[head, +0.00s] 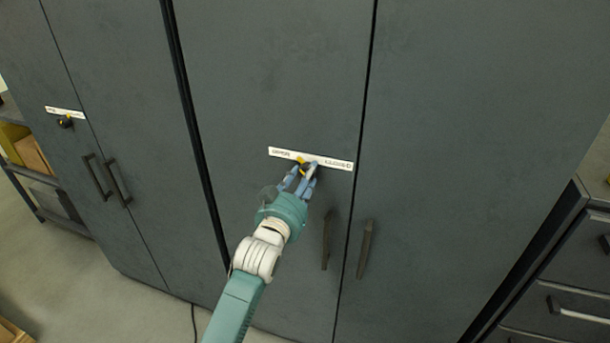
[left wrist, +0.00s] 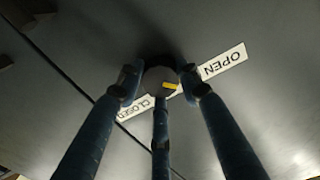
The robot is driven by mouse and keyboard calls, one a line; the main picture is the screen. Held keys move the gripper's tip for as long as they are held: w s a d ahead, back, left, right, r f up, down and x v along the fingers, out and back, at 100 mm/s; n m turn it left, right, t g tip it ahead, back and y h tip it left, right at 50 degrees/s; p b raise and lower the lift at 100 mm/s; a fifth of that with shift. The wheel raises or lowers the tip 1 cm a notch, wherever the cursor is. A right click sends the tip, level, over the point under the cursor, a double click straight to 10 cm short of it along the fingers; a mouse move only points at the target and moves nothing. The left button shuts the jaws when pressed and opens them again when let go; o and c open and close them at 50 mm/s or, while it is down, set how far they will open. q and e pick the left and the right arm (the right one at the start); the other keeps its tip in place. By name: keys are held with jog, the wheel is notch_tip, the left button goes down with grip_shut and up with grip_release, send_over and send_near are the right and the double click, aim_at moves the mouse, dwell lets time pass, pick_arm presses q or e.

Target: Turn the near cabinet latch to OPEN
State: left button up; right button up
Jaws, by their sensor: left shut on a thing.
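The near cabinet latch (head: 306,167) is a dark round knob with a yellow mark, on the middle grey cabinet door. A white label strip (head: 284,153) runs behind it, with OPEN at its left end and CLOSED at its right in the head view. My left gripper (head: 304,172) is shut on the knob, its blue fingers around it. In the left wrist view the fingers surround the latch knob (left wrist: 156,82), and the yellow mark lies on the side toward the OPEN lettering (left wrist: 222,63). The fingers partly cover the strip. My right gripper is not in view.
Two door handles (head: 326,240) (head: 366,248) stand below and right of the latch. Another cabinet at left has a latch (head: 66,122) under its own label and two handles (head: 97,178). A drawer unit (head: 570,270) stands at right.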

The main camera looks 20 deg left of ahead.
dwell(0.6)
pick_arm(q)
jog(key=o, duration=1.1)
jog(key=shift+o, duration=0.2)
jog(key=s, duration=1.2)
jog(key=shift+a, duration=0.25)
